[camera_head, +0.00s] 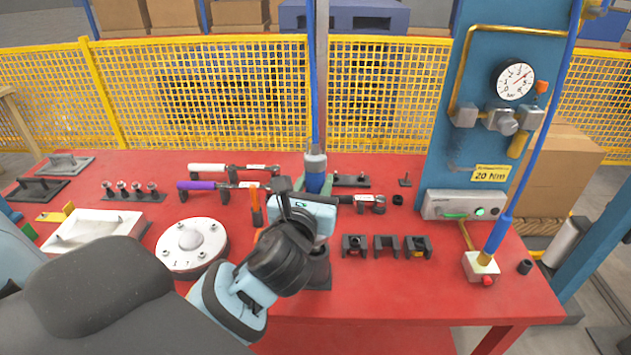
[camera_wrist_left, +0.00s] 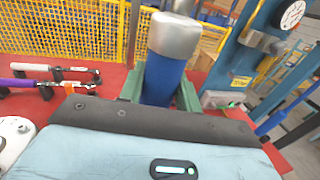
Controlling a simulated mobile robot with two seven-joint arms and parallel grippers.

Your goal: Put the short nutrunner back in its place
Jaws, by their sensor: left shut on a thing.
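The short nutrunner (camera_head: 316,172) has a blue body and a silver top, with a blue hose rising from it. It stands roughly upright in my left gripper (camera_head: 314,187), whose green fingers are shut on its body. In the left wrist view the nutrunner (camera_wrist_left: 165,80) sits between the green fingers (camera_wrist_left: 160,97). A dark stand (camera_head: 320,272) shows below the gripper on the red table. My wrist hides the tool's lower end, so I cannot tell whether it touches the stand. My right gripper is not in view.
Torque wrenches (camera_head: 228,185) lie on holders behind left. Black brackets (camera_head: 385,245) stand right of the stand. A white round flange (camera_head: 192,246) is at left. A blue panel with a gauge (camera_head: 515,82) and a second hose (camera_head: 530,150) rises at right.

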